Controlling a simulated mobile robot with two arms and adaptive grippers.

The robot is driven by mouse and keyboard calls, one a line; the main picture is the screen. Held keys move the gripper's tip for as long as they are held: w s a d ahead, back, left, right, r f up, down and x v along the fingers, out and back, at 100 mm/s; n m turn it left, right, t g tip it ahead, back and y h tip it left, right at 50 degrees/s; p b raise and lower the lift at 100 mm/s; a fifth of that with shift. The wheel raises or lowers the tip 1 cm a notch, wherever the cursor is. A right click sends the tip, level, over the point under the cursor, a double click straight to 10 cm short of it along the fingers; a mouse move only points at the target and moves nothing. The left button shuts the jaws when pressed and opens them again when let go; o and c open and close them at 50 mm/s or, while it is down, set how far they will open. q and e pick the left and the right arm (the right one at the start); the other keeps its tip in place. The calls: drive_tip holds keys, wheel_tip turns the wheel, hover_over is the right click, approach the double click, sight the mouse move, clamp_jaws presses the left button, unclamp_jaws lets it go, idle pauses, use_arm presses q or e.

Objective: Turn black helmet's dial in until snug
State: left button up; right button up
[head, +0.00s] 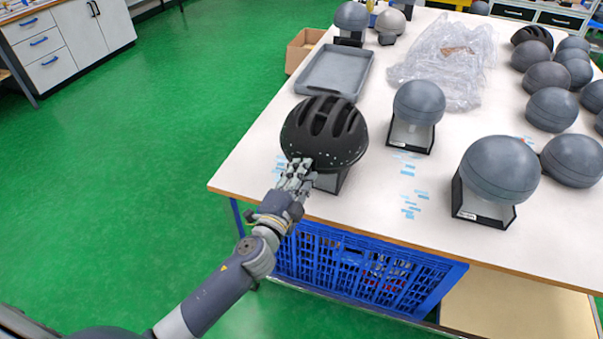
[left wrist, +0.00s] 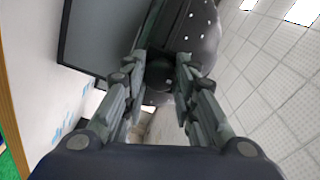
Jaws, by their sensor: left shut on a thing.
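The black helmet (head: 325,132) sits on a grey stand (head: 332,181) near the table's front left corner. Its edge with small white dots shows in the left wrist view (left wrist: 203,30). My left gripper (head: 298,168) reaches up to the helmet's near lower rim. In the left wrist view, its two fingers stand on either side of a small round dark dial (left wrist: 160,74) and are shut on it. How far the dial is turned cannot be seen. My right gripper is not in view.
A grey tray (head: 334,72) lies behind the helmet on the white table (head: 300,229). Several grey headforms, one on a nearby stand (head: 418,104), stand to the right. Clear plastic wrapping (head: 447,66) lies further back. A blue crate (head: 350,270) is under the table edge. Green floor is free at left.

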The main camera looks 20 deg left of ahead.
use_arm(q)
drive_tip(key=shift+m, duration=0.7)
drive_tip(key=shift+c, duration=0.2)
drive_tip(key=o, duration=1.1)
drive_tip(key=s, duration=0.8)
drive_tip(key=s+a, duration=0.1)
drive_tip(key=s, duration=0.3)
drive_tip(key=shift+f, duration=0.15)
